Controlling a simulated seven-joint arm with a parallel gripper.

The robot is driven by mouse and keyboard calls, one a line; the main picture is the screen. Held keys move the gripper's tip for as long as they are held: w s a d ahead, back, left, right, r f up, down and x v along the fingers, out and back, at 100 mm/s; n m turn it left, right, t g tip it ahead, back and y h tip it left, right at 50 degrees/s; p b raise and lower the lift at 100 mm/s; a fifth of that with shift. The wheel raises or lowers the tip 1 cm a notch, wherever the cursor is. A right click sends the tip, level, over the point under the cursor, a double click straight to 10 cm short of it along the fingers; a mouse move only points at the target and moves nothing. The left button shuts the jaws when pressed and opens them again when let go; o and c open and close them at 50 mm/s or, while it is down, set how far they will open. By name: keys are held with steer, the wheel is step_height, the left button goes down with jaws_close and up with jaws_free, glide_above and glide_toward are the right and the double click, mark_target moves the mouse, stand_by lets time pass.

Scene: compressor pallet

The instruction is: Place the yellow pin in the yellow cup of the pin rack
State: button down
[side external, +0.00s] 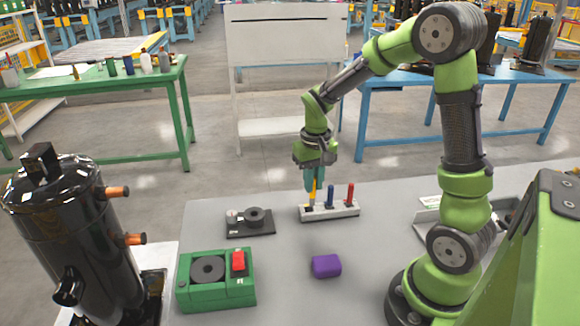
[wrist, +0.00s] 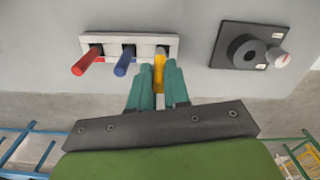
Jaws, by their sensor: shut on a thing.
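The yellow pin (side external: 313,190) is upright between the teal fingers of my gripper (side external: 316,180), which is shut on it. In the wrist view the yellow pin (wrist: 159,72) shows at my gripper (wrist: 155,88), lined up with the rightmost cup of the pin rack (wrist: 108,41). In the side view the pin rack (side external: 343,211) lies on the grey table, and the yellow pin is at its left end. Whether its lower tip is inside the cup or just above it, I cannot tell. The fingers hide part of the pin.
A blue pin (side external: 330,195) and a red pin (side external: 350,192) stand in the rack beside my gripper. A black fixture with a disc (side external: 254,217) lies left of the rack. A green box (side external: 215,290) and a purple block (side external: 326,265) are nearer the camera.

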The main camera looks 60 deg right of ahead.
steer(key=shift+w+d, duration=0.15)
steer(key=shift+w, duration=0.25)
steer(key=shift+f, duration=1.8)
steer(key=shift+f, duration=0.2)
steer(key=c, duration=1.1)
jaws_free()
steer(key=shift+r, duration=0.15)
